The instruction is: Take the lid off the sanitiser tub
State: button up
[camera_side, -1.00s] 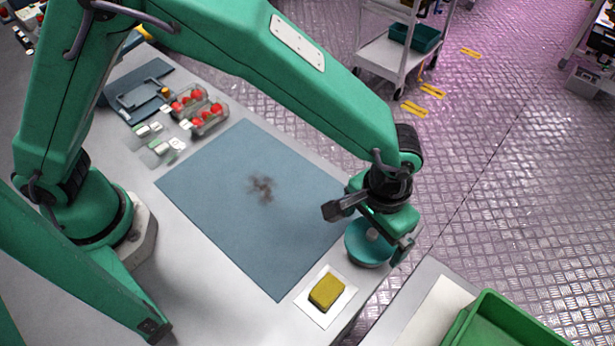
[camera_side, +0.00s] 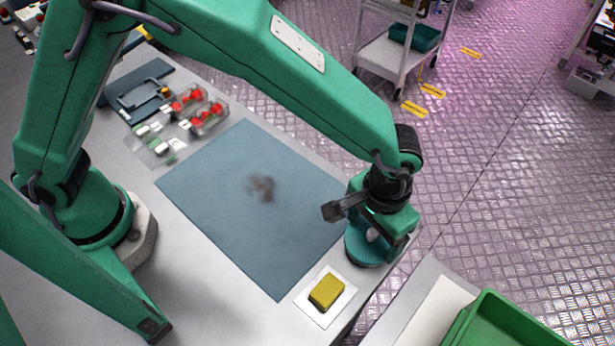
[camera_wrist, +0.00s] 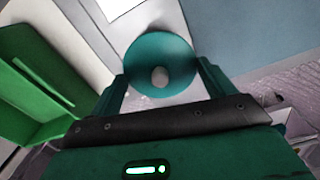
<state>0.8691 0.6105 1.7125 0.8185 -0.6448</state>
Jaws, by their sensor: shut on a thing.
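The sanitiser tub's round teal lid (camera_side: 361,254), with a pale knob in its middle, is at the table's right corner in the side view. In the wrist view the lid (camera_wrist: 160,52) sits between my two fingers, its knob facing the camera. My gripper (camera_side: 377,239) is over it and is shut on the lid, one finger at each side of its rim; it also shows in the wrist view (camera_wrist: 161,85). The tub body is hidden under the lid. I cannot tell whether the lid still rests on it.
A yellow sponge (camera_side: 326,292) lies on a white square (camera_side: 313,315) close in front. A blue mat (camera_side: 240,225) with a dark smudge lies to the left, mostly bare. Berry punnets (camera_side: 203,112) stand behind. A green crate (camera_side: 500,330) is beyond the table edge.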

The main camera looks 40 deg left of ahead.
aim_at(371, 235)
jog(key=shift+r, duration=0.1)
jog(key=shift+r, duration=0.55)
jog(key=r, duration=0.3)
jog(key=shift+s+r, duration=0.1)
jog(key=shift+s, duration=0.2)
jog(key=s+d+r, duration=0.2)
jog(key=s+r, duration=0.4)
jog(key=s, duration=0.5)
jog(key=shift+r, duration=0.25)
jog(key=shift+a, duration=0.1)
jog(key=s+a+f, duration=0.1)
jog(key=a+f, duration=0.1)
jog(key=a, duration=0.4)
jog(key=s+a+f, duration=0.1)
jog(key=a+f, duration=0.2)
jog(key=a, duration=0.3)
jog(key=shift+f, duration=0.3)
jog(key=shift+f, duration=4)
